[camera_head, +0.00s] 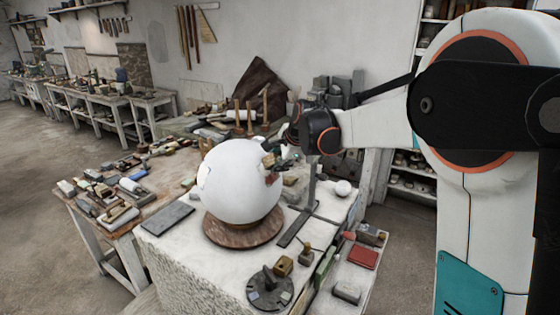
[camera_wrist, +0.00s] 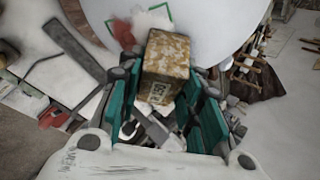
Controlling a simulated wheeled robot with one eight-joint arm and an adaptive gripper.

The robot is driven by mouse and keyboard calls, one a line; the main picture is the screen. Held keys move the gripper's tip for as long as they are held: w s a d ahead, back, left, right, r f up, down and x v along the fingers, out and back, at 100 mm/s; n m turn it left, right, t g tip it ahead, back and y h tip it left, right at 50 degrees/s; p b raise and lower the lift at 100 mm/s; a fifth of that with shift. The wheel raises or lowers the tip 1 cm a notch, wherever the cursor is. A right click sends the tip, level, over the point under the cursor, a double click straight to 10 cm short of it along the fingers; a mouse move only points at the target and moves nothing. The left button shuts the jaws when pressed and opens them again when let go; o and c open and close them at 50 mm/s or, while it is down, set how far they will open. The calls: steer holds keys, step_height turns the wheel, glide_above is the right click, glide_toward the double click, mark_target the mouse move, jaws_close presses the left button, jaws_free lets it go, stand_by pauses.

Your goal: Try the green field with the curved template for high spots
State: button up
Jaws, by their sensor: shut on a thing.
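A large white plaster sphere (camera_head: 235,185) stands on a round brown wooden base (camera_head: 243,238); its curved side also fills the top of the wrist view (camera_wrist: 222,28). A green outline (camera_wrist: 170,13) marks a field on it, partly hidden behind a speckled yellow-brown block (camera_wrist: 167,62) with a dark printed mark. A red patch (camera_wrist: 122,31) lies left of that field. My gripper (camera_wrist: 164,88) is shut on the block, which also shows at the sphere's right side (camera_head: 268,159). I cannot make out a curved edge on the block, nor whether it touches the sphere.
A metal stand (camera_head: 310,190) rises close right of the sphere. A grey slab (camera_head: 168,218) lies to its left. A dark round holder (camera_head: 269,288) and a small brown block (camera_head: 283,265) stand in front. A side shelf (camera_head: 340,285) holds a red box (camera_head: 362,257).

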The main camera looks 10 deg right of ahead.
steer(key=shift+w+a+f, duration=0.1)
steer(key=shift+f, duration=0.05)
steer(key=shift+a, duration=0.1)
steer(key=shift+s+a+r, duration=0.45)
steer(key=shift+a+r, duration=0.1)
steer(key=shift+a, duration=0.1)
steer(key=shift+w+d+f+b, duration=0.4)
steer(key=shift+d+f, duration=0.15)
steer(key=shift+d, duration=0.25)
steer(key=shift+w+d+f+b, duration=0.4)
steer(key=shift+d+f, duration=0.1)
steer(key=shift+d, duration=0.3)
steer(key=shift+s+a+r+p, duration=0.25)
steer(key=shift+a+r, duration=0.1)
steer(key=shift+a, duration=0.2)
steer(key=shift+s+a+r+p, duration=0.1)
steer(key=shift+s+a+r, duration=0.2)
steer(key=shift+a+r, duration=0.15)
steer(key=shift+s+a+r+p, duration=0.2)
steer(key=shift+s+a+r, duration=0.1)
steer(key=shift+a, duration=0.3)
steer(key=shift+w+d+f+b, duration=0.45)
steer(key=shift+d+f, duration=0.1)
steer(key=shift+d, duration=0.25)
steer(key=shift+w+d+f+b, duration=0.4)
steer(key=shift+d+f, duration=0.1)
steer(key=shift+d, duration=0.3)
